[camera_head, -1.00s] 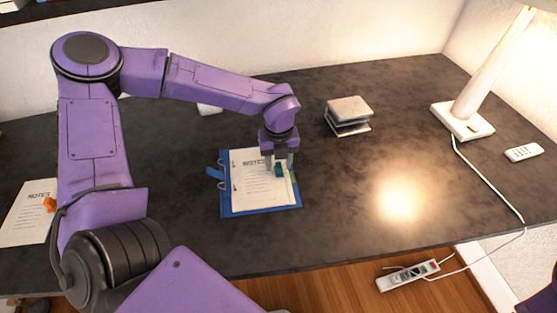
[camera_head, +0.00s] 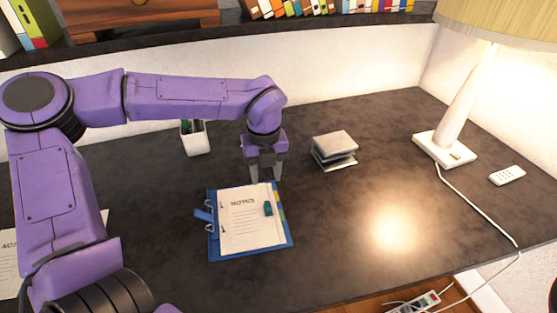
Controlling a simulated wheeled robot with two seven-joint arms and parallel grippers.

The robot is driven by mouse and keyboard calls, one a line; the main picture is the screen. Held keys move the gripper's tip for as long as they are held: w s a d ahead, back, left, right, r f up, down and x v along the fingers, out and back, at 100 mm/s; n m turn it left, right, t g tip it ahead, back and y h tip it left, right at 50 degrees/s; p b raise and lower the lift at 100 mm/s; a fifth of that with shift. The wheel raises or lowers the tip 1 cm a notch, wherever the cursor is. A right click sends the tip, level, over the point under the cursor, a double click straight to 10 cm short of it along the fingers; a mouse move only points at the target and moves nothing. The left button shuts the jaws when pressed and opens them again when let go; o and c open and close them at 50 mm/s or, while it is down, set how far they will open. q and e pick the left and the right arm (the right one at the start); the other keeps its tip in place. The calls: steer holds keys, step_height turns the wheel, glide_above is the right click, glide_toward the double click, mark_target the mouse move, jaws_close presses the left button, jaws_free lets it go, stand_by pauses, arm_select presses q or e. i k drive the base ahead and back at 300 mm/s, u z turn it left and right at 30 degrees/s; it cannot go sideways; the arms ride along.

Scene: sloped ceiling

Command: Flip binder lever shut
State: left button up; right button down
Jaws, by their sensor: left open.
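A blue binder (camera_head: 285,242) lies open on the dark desk, with a white "NOTES" sheet (camera_head: 243,230) on it. Its blue lever (camera_head: 203,215) sticks out past the left edge, beside metal rings. A small teal object (camera_head: 268,208) lies on the right part of the sheet, and coloured tabs (camera_head: 280,209) show at the right edge. My left gripper (camera_head: 264,176) is open, pointing down just beyond the binder's top edge, with nothing seen between its fingers. My right gripper is not in view.
A white pen cup (camera_head: 195,138) stands behind the arm. A grey stack (camera_head: 334,149) sits right of the gripper. A lamp (camera_head: 446,149), its cord and a remote (camera_head: 507,176) are at the right. The desk right of the binder is clear.

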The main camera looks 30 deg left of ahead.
mark_target(197, 214)
steer(key=k, duration=1.5)
